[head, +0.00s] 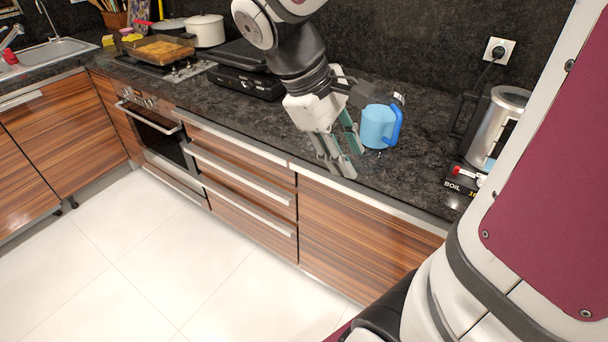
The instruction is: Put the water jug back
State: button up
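A light blue jug (376,126) with a darker blue handle on its right side stands upright on the dark countertop (425,150). My gripper (350,160) points down over the counter, just left of the jug and near the counter's front edge. Its fingers, with green inner pads, look spread with a gap between them, and nothing shows in the gap. The jug's upper left is close to my gripper; I cannot tell whether they touch.
A steel kettle (499,125) stands at the right, by a wall socket (497,51). A black appliance (246,78) sits left of my arm. A white pot (206,30) and a glass dish (158,49) are farther left. Wooden drawers (352,232) line the counter front.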

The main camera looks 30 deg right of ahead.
jog(key=s+a+r+m+t+y, duration=0.1)
jog(key=s+a+m+t+y, duration=0.1)
jog(key=a, duration=0.3)
jog(key=s+a+r+m+t+y, duration=0.1)
jog(key=s+a+r+t+y, duration=0.1)
jog(key=s+a+t, duration=0.2)
jog(key=shift+s+a+m+t+y, duration=0.3)
jog(key=shift+a+m+y, duration=0.1)
jog(key=shift+a, duration=0.5)
jog(key=shift+r, duration=0.1)
jog(key=shift+r, duration=0.15)
jog(key=shift+d, duration=0.15)
